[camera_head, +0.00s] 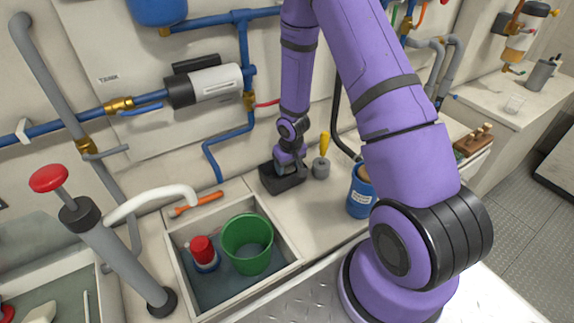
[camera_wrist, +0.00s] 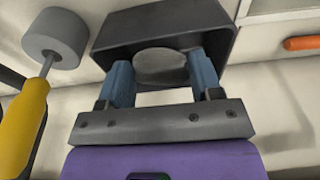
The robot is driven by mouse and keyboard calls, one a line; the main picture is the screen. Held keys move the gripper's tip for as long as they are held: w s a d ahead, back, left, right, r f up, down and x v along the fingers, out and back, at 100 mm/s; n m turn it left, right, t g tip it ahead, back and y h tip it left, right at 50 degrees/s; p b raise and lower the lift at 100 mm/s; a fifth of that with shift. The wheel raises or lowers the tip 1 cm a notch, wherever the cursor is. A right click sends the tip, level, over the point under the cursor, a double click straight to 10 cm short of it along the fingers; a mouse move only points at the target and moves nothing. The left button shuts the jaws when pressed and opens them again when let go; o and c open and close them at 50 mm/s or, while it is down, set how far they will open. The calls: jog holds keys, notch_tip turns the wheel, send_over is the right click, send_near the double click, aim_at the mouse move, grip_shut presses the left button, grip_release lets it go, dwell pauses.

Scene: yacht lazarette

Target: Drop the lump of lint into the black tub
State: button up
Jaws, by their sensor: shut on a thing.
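The black tub (camera_head: 270,180) stands on the counter against the back wall, right of the recessed sink. In the wrist view the tub (camera_wrist: 120,32) fills the top middle. My gripper (camera_wrist: 162,72) is shut on a grey rounded lump, the lump of lint (camera_wrist: 160,66), held between its two blue fingers. The lump shows against the tub's opening; whether it is inside or just above the rim I cannot tell. In the head view my gripper (camera_head: 284,168) is at the tub, and the lump is hidden there.
A grey cylinder (camera_head: 320,168) with a yellow-handled tool stands close right of the tub. A blue container (camera_head: 360,192) is further right. An orange-handled tool (camera_head: 196,204) lies left, behind the sink holding a green bucket (camera_head: 247,240) and a red-topped item (camera_head: 202,250).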

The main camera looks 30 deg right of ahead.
jog(key=shift+f, duration=0.35)
jog(key=o, duration=0.9)
jog(key=shift+o, duration=0.2)
notch_tip(320, 180, up, 13)
jog(key=s, duration=0.2)
notch_tip(320, 180, up, 10)
jog(key=h, duration=0.1)
send_over(291, 176)
jog(key=s, duration=0.2)
jog(key=s+a+r+t, duration=0.1)
jog(key=s+r, duration=0.2)
jog(key=r, duration=0.3)
jog(key=s+a+r, duration=0.2)
jog(key=r, duration=0.3)
jog(key=s+a+r+t, duration=0.1)
jog(key=s+a+r, duration=0.1)
jog(key=s+r, duration=0.4)
jog(key=s+a+r+t+y, duration=0.1)
jog(key=s+r, duration=0.5)
jog(key=s, duration=0.6)
jog(key=shift+s+a+r, duration=0.15)
jog(key=shift+a, duration=0.5)
